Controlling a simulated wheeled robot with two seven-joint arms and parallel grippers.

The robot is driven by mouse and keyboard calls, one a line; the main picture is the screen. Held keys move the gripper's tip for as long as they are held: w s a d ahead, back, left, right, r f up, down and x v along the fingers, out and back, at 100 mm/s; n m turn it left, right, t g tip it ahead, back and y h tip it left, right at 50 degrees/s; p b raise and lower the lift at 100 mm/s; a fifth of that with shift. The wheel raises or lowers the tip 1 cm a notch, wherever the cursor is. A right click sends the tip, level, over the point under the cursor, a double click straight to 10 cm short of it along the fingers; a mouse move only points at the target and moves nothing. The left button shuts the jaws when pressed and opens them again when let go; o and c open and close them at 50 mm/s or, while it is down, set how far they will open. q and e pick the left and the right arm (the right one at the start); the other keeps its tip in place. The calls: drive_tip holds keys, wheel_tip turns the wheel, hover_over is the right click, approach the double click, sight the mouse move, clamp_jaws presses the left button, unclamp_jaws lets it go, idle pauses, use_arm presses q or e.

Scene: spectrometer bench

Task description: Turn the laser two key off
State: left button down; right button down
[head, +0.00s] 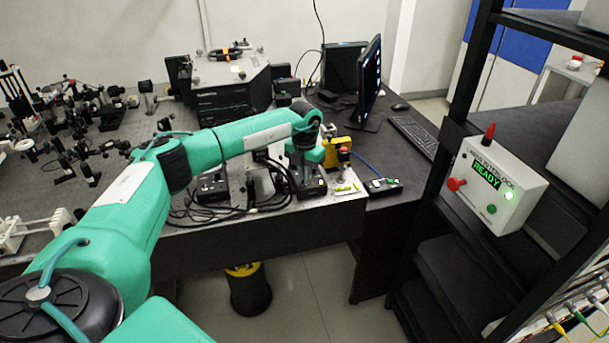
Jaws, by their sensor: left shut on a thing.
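My left arm reaches across the bench from the left, and its gripper (306,172) points down at a small black control box (311,189) near the bench's front right. The gripper is shut on the small key on top of that box. The key itself is hidden behind the gripper, and I cannot read its position or any label. A second black control box (212,187) stands to the left, apart from the gripper. My right gripper is not in view.
Black cables (262,200) loop between the boxes. A yellow device (336,152) and a small black button box (383,186) stand to the right. Optics crowd the left bench. An interlock box (492,186) reading READY hangs on the dark rack (457,125). A monitor (370,84) stands behind.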

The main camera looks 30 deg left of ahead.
use_arm(q)
drive_tip(key=n, duration=0.4)
drive_tip(key=shift+r+n, duration=0.1)
drive_tip(key=shift+n, duration=0.2)
drive_tip(key=n, duration=0.3)
drive_tip(key=shift+w+n, duration=0.1)
drive_tip(key=shift+n, duration=0.9)
drive_tip(key=shift+r, duration=0.1)
drive_tip(key=c, duration=1.6)
unclamp_jaws()
